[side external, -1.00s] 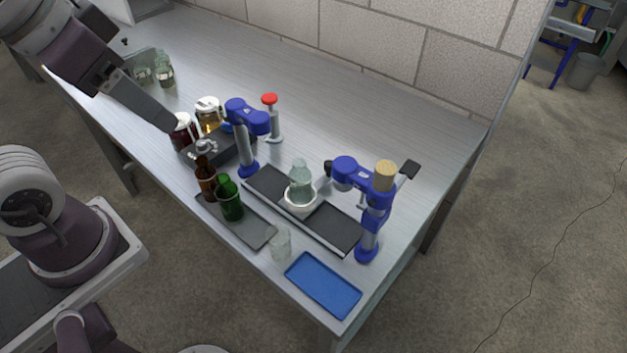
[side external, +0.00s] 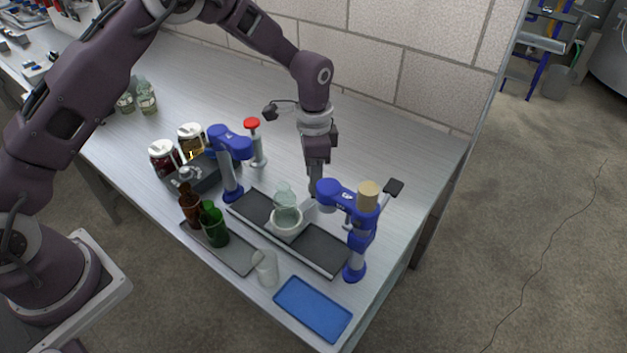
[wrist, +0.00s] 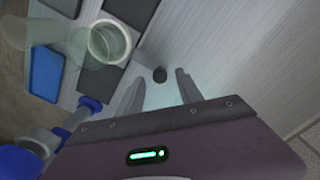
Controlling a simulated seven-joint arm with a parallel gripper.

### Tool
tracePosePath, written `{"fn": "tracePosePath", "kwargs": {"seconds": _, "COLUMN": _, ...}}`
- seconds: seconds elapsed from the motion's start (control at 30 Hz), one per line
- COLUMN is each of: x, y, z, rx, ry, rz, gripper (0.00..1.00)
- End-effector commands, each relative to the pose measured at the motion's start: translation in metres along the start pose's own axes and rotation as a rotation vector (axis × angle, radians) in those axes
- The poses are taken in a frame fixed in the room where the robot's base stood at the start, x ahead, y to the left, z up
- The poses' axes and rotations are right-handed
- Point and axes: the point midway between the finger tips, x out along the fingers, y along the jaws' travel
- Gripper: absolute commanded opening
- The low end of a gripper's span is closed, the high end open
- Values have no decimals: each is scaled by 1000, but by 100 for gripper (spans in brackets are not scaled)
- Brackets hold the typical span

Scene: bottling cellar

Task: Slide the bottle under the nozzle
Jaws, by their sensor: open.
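A clear, pale green bottle (side external: 286,203) stands upright in a white round holder (side external: 285,228) on a dark track (side external: 322,250), between two blue stands. In the wrist view the bottle (wrist: 75,47) and the holder's rim (wrist: 112,41) lie at upper left. My gripper (side external: 316,190) points down behind the holder. The left blue stand (side external: 230,160) and right blue stand (side external: 357,240) have overhanging heads; I cannot tell which has the nozzle.
A brown bottle (side external: 190,208) and a green bottle (side external: 212,226) stand on a grey tray (side external: 238,262) in front of the track. A clear glass (side external: 265,268) and a blue tray (side external: 313,308) are nearer the front edge. The back of the table is mostly clear.

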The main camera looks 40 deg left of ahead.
Motion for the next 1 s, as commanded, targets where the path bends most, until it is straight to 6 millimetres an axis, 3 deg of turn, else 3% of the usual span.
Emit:
{"fn": "tracePosePath", "kwargs": {"seconds": 0.13, "x": 17, "y": 0, "z": 0, "rx": -1, "ry": -1, "rz": 0, "gripper": 43}}
{"fn": "tracePosePath", "kwargs": {"seconds": 0.4, "x": 20, "y": 0, "z": 0, "rx": -2, "ry": 0, "rz": -1, "gripper": 43}}
{"fn": "tracePosePath", "kwargs": {"seconds": 0.63, "x": 19, "y": 0, "z": 0, "rx": -2, "ry": 0, "rz": 0, "gripper": 0}}
{"fn": "tracePosePath", "kwargs": {"seconds": 1.0, "x": 19, "y": 0, "z": 0, "rx": -2, "ry": 0, "rz": 0, "gripper": 0}}
